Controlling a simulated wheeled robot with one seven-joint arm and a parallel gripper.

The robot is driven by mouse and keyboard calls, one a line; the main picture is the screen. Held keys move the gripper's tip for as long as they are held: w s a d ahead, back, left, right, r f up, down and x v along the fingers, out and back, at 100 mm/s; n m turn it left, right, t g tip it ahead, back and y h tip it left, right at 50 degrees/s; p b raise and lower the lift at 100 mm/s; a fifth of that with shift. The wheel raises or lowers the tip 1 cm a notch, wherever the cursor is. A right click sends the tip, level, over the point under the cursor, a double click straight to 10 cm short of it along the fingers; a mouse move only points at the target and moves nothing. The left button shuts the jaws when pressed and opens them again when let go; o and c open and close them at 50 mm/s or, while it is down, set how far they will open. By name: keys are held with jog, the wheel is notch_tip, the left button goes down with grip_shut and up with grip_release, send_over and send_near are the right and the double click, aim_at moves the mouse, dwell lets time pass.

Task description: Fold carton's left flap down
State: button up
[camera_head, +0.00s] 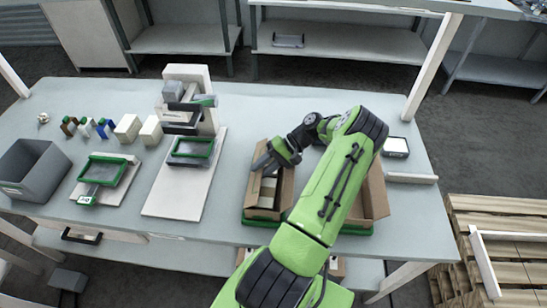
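A brown cardboard carton (284,193) stands on a green base at the front middle of the table, with pale items visible inside its open top. A brown panel (254,187) stands along its left side. More brown cardboard (376,193) shows to the right of my arm; the arm hides the middle, so I cannot tell whether it belongs to the same carton. My gripper (266,163) is over the far end of the carton, close to its upper left edge. Its fingers are too small and dark to show whether they are open or whether they touch the cardboard.
A press-like stand (187,145) on a white board is left of the carton. A grey bin (33,168), a green-framed scale (102,171) and several small items lie farther left. A small white-topped device (396,147) sits at the right. Wooden pallets (505,250) are on the floor.

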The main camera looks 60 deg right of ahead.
jog(key=v, duration=1.4)
jog(key=shift+s+r+p, duration=0.2)
jog(key=shift+p, duration=0.1)
jog(key=shift+d, duration=0.15)
jog(key=shift+c, duration=0.3)
